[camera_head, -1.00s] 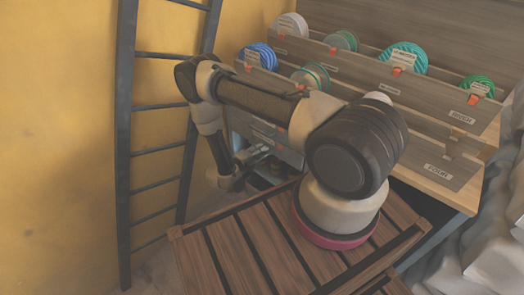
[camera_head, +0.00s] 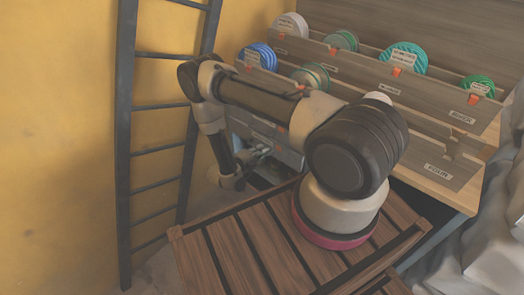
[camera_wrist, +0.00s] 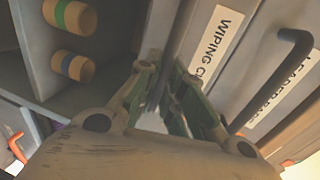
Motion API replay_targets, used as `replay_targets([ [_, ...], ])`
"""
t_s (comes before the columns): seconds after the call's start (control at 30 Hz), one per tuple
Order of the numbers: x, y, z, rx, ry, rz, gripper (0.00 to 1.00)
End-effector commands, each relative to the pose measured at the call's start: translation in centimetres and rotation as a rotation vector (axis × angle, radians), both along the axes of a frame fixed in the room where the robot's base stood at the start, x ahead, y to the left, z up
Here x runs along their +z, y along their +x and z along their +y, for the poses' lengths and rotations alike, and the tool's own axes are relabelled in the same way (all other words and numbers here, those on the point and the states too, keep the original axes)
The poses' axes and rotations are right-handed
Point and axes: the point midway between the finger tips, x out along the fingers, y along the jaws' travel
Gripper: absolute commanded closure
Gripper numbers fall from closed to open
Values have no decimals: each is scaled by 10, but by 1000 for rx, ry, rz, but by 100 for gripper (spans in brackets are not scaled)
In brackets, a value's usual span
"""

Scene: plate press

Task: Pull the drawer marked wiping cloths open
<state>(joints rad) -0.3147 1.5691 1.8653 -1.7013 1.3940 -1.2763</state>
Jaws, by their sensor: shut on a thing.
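The drawer marked wiping cloths shows in the wrist view by its white label (camera_wrist: 215,45), whose end is hidden behind a finger. My gripper (camera_wrist: 165,98) is in front of this drawer, its fingers closed together on the drawer's handle, which is mostly hidden between them. In the head view my gripper (camera_head: 257,153) is small, at the grey drawer unit (camera_head: 290,157) under the workbench, partly behind my arm. I cannot tell how far the drawer stands out.
Another drawer with a black bar handle (camera_wrist: 290,65) is beside it on the right. An open shelf with banded rolls (camera_wrist: 72,66) is on the left. A ladder (camera_head: 125,150) stands by the yellow wall. A slatted wooden surface (camera_head: 240,250) lies in front.

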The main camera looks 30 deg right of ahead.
Motion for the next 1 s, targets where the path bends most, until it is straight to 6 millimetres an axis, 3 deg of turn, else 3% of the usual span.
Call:
replay_targets([
  [0.27, -1, -19, 49, 7, 1, 1, 100],
  [1.0, -1, -96, 235, 5, 3, 0, 100],
])
